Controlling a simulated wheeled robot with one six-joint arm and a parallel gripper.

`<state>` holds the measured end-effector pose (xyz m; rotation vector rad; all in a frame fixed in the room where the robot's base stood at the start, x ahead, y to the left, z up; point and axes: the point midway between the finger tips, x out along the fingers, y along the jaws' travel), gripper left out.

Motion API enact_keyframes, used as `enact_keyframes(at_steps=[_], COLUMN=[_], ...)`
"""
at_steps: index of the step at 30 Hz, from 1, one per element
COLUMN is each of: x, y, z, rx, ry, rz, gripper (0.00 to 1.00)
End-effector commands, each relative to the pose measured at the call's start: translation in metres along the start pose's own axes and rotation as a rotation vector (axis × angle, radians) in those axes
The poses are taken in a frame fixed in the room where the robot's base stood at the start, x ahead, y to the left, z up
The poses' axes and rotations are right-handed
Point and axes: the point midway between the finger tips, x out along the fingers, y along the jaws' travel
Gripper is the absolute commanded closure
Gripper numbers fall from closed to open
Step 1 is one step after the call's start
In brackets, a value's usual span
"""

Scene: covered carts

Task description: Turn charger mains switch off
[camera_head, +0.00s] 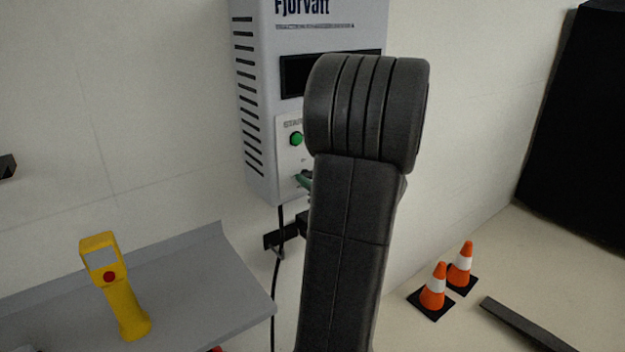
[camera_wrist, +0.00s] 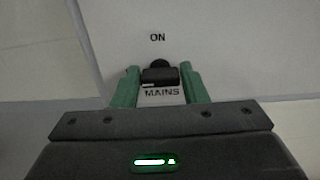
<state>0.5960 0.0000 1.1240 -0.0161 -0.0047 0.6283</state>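The charger (camera_head: 262,90) is a grey wall box marked "Fjorvatt", with a dark display and a green start button (camera_head: 296,139). My arm covers much of its right and lower front. In the wrist view, the black mains switch (camera_wrist: 160,76) sits on the panel between the words ON and MAINS. My gripper (camera_wrist: 158,82) has its two green fingers apart, one on each side of the switch. I cannot tell whether they touch it. In the head view only a bit of green finger shows at the charger's lower front; the switch is hidden there.
A grey shelf (camera_head: 215,275) at the lower left holds a yellow handheld device (camera_head: 120,300) with a red button. A black cable (camera_head: 275,300) hangs below the charger. Two orange cones (camera_head: 434,290) (camera_head: 461,265) stand on the floor at right, near a dark strip (camera_head: 525,325).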

Motion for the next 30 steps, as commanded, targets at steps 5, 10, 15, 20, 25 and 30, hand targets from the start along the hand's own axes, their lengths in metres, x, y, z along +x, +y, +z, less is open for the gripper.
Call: enact_keyframes(at_steps=[5,10,15,20,25,30], x=[0.000,0.000,-0.011,-0.040,-0.077,-0.108], y=[0.000,0.000,-0.001,-0.002,-0.002,-0.001], z=[0.000,0.000,-0.001,-0.001,-0.001,-0.001], rx=[0.001,0.001,0.000,-0.001,-0.002,0.000], ry=[0.000,0.000,0.000,0.000,-0.001,0.000], rz=[0.000,0.000,-0.002,-0.005,-0.006,-0.005], gripper=[0.42,0.42,0.42,0.42,0.42,0.42])
